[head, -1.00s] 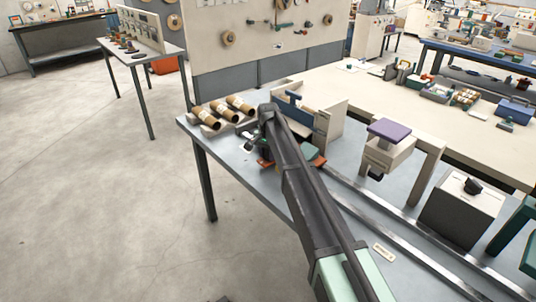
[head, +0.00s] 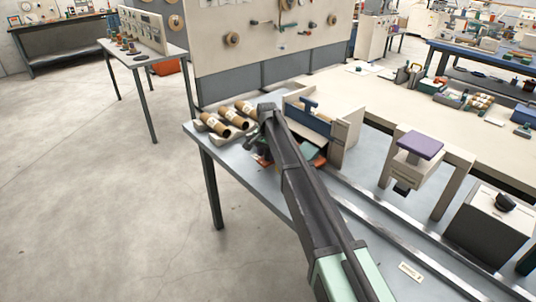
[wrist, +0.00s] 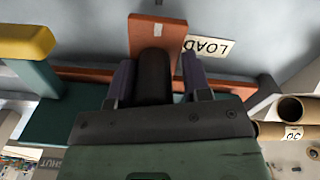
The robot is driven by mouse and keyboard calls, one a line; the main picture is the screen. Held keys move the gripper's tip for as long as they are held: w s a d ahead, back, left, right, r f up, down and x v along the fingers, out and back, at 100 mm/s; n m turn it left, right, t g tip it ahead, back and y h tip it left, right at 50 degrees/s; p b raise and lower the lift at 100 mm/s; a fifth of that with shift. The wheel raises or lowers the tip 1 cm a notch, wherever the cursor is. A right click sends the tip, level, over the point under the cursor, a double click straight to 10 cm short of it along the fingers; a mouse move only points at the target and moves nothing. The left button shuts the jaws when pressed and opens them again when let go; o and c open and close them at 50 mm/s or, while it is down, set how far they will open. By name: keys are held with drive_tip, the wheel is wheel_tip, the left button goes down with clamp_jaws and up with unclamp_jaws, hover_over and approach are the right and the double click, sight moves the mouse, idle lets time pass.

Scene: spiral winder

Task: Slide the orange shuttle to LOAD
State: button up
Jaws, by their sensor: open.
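The orange shuttle (wrist: 155,35) lies under my gripper in the wrist view, with a white mark on its upper tongue. Its orange body runs left and right behind the fingers. A dark upright knob (wrist: 153,78) stands at its middle. My gripper (wrist: 158,82) is open, with one finger on each side of the knob; I cannot tell if they touch it. The LOAD label (wrist: 207,47), upside down, lies just right of the tongue. In the head view, the shuttle (head: 314,160) shows on both sides of my arm, which hides its middle and most of my gripper.
Cardboard tubes (head: 228,118) lie in a rack at the table's left end, close to my gripper. A beige stand with a blue bar (head: 315,116) is behind it. Metal rails (head: 390,222) run right, past a purple-topped stand (head: 418,146). A yellow-capped green part (wrist: 30,43) is at left.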

drive_tip(key=shift+o, duration=1)
wheel_tip(320, 180, up, 11)
drive_tip(key=p, duration=1.1)
drive_tip(key=shift+r, duration=0.1)
drive_tip(key=shift+f, duration=0.2)
drive_tip(key=shift+n, duration=0.3)
drive_tip(key=s+d+n, duration=0.1)
drive_tip(key=s+d, duration=0.6)
drive_tip(key=s, duration=0.6)
drive_tip(key=s+d+n, duration=0.2)
drive_tip(key=s+d, duration=0.4)
drive_tip(key=s, duration=0.7)
drive_tip(key=s+d+n, duration=0.2)
drive_tip(key=s+d, duration=0.5)
drive_tip(key=s, duration=0.6)
drive_tip(key=shift+d, duration=0.3)
